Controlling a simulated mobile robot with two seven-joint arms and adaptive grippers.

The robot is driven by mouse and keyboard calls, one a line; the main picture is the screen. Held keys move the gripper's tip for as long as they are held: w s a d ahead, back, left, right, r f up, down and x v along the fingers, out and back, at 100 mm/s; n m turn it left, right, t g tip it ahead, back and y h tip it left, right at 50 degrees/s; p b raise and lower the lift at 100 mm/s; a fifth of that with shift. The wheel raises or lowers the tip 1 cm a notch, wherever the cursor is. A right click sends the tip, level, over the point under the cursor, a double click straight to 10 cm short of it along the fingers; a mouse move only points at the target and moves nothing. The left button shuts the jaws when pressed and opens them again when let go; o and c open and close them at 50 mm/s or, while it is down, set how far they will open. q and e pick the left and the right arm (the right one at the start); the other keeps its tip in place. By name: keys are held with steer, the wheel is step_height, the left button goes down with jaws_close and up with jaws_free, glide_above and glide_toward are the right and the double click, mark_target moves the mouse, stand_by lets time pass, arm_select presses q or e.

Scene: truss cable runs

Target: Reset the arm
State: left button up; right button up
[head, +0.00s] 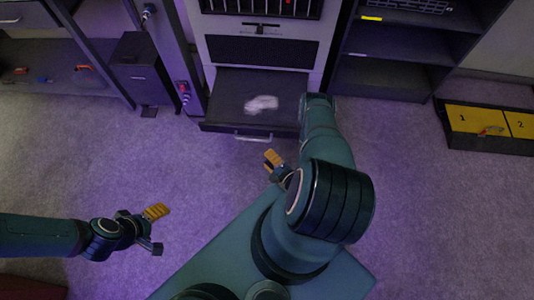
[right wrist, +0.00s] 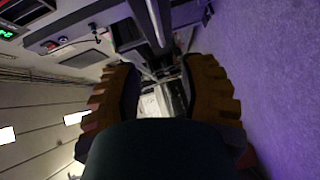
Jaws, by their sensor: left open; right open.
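My left gripper (head: 154,228) is open and empty at the lower left of the head view, above the carpet. My right gripper (head: 272,165) is near the middle of the head view, in front of the open drawer, and part of it is hidden behind my arm. In the right wrist view its two toothed fingers (right wrist: 166,95) stand apart with nothing between them.
A pulled-out drawer (head: 228,108) with a handle holds a crumpled whitish item (head: 261,104). Dark shelves (head: 390,75) stand to its right. A tray with yellow numbered panels (head: 470,118) lies at far right. The carpet at left is clear.

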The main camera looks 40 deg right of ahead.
steer(key=w+a+r+m+g+y, duration=0.3)
steer(key=w+a+r+m+g, duration=0.4)
steer(key=w+a+r+m, duration=0.3)
steer(key=s+a+r+m+g+y, duration=0.2)
steer(key=s+a+r+m+g, duration=0.5)
steer(key=a+r, duration=0.5)
steer(key=shift+s+a+r+g, duration=0.35)
steer(key=shift+s+a, duration=0.2)
steer(key=shift+s, duration=0.7)
